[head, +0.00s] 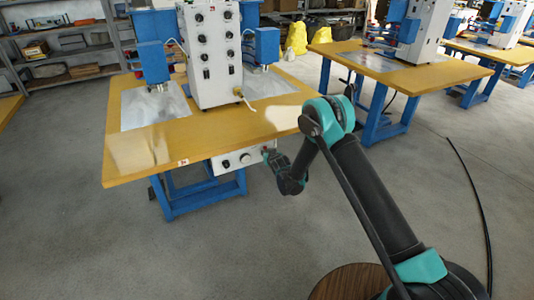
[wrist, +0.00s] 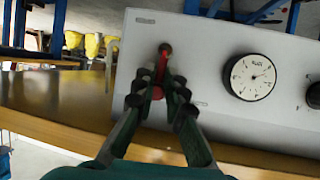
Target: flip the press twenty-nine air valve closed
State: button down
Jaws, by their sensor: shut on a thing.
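The air valve has a slim red lever (wrist: 162,66) with a small brownish pivot at its upper end, in the wrist view. It is mounted on a pale grey panel (wrist: 205,60). My gripper (wrist: 158,92) has its dark fingers closed around the lever's lower, rounded end. In the head view the panel (head: 226,164) hangs under the front edge of the yellow table, and my gripper (head: 268,152) is at its right end. There the lever is hidden or too small to make out.
A round pressure gauge (wrist: 253,76) and a dark knob (wrist: 315,95) sit on the panel beside the valve. A white press cabinet (head: 210,60) stands on the yellow table (head: 190,138). Another workstation (head: 405,65) stands to the right. The grey floor between is mostly clear, with a black cable (head: 480,200).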

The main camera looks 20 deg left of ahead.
jog(key=shift+w+a+r, duration=0.1)
jog(key=shift+w+r, duration=0.05)
jog(key=shift+r, duration=0.05)
dwell(0.4)
jog(key=c, duration=1.6)
grip_release()
jog(key=shift+s, duration=0.2)
jog(key=v, duration=0.7)
jog(key=shift+s, duration=0.2)
